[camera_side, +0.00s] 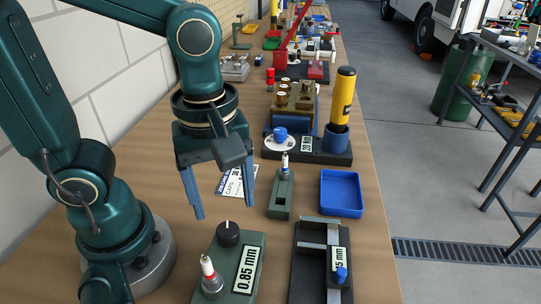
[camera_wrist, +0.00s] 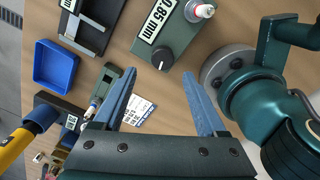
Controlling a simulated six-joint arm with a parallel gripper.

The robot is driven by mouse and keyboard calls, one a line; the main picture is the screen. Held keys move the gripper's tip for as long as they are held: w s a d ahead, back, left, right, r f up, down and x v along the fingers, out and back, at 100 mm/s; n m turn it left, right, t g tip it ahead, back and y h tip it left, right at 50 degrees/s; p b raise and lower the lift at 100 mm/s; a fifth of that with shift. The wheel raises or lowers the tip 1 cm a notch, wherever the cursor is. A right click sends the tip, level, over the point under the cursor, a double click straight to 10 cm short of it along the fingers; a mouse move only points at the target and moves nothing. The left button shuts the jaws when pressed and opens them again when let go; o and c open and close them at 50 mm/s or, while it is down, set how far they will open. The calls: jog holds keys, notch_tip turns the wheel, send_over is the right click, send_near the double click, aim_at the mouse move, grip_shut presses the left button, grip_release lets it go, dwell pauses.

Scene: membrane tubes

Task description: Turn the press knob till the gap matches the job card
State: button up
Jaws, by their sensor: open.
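My gripper (camera_side: 222,208) is open and empty above the bench; in the wrist view its fingers (camera_wrist: 158,80) stand wide apart. A green box (camera_side: 252,243) carries a black knob (camera_side: 228,233) with a white pointer line, a spark plug and a label reading 0.85 mm. In the wrist view the black knob (camera_wrist: 164,60) appears just beyond the fingertips, apart from them. A white printed card (camera_side: 237,181) lies behind the box; its gap value is unreadable. A black fixture (camera_side: 306,146) bears a white dial with a blue knob (camera_side: 280,134). Which device is the press is unclear.
A black slide fixture (camera_side: 300,262) with a blue knob (camera_side: 341,275) stands right of the green box. A small green holder (camera_side: 281,203) bears an upright plug. A blue tray (camera_side: 341,193) is empty. A yellow cylinder (camera_side: 343,95) stands tall. A wall borders the bench's left side.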

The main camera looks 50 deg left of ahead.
aim_at(227, 228)
jog(key=shift+s+d+f, duration=0.2)
jog(key=shift+f, duration=2.55)
grip_shut()
